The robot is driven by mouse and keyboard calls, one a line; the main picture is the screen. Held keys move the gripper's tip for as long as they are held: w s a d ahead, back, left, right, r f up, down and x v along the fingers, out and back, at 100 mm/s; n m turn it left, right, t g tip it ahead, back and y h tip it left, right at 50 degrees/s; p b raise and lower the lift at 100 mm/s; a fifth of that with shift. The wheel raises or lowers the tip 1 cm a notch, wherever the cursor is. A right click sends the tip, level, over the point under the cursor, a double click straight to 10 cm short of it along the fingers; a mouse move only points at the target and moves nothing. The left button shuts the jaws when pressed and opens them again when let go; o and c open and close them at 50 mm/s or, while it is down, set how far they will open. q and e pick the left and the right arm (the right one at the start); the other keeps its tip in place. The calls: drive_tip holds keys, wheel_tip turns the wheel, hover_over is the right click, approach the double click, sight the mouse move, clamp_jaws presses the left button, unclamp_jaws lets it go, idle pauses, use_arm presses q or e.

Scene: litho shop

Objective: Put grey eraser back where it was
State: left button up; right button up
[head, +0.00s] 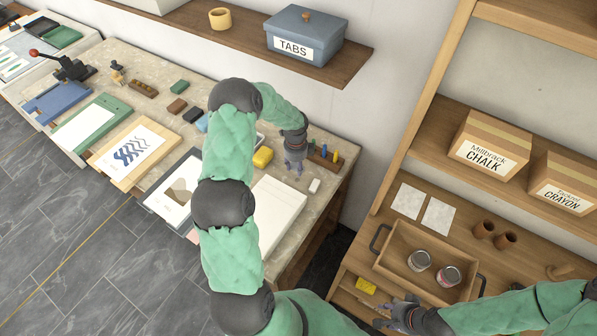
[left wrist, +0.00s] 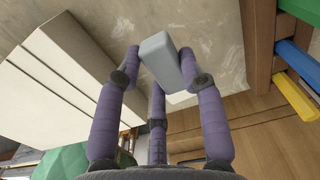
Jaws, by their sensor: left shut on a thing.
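The grey eraser (left wrist: 160,60) is a small light-grey block in the left wrist view, between the fingers of my left gripper (left wrist: 162,75). The gripper is shut on it. In the head view my left gripper (head: 295,165) points down over the right end of the stone-topped bench (head: 335,185); the eraser cannot be made out there. A whitish block (head: 314,186) lies on the bench just right of and nearer than this gripper. My right gripper (head: 398,315) is low at the right, in front of the wooden tray; its fingers are too unclear to read.
A wooden holder (head: 325,162) with coloured sticks stands right behind my left gripper. A wooden tray (head: 393,232) with two tins is on the right-hand shelf unit.

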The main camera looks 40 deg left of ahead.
use_arm(q)
drive_tip(key=shift+w+d+f, duration=0.2)
drive_tip(key=shift+w+f, duration=0.25)
drive_tip(key=shift+f, duration=0.15)
drive_tip(key=shift+w+f, duration=0.1)
drive_tip(key=shift+f, duration=1.45)
drive_tip(key=shift+f, duration=0.1)
drive_tip(key=o, duration=1)
wheel_tip(320, 180, up, 12)
drive_tip(key=shift+r, duration=0.1)
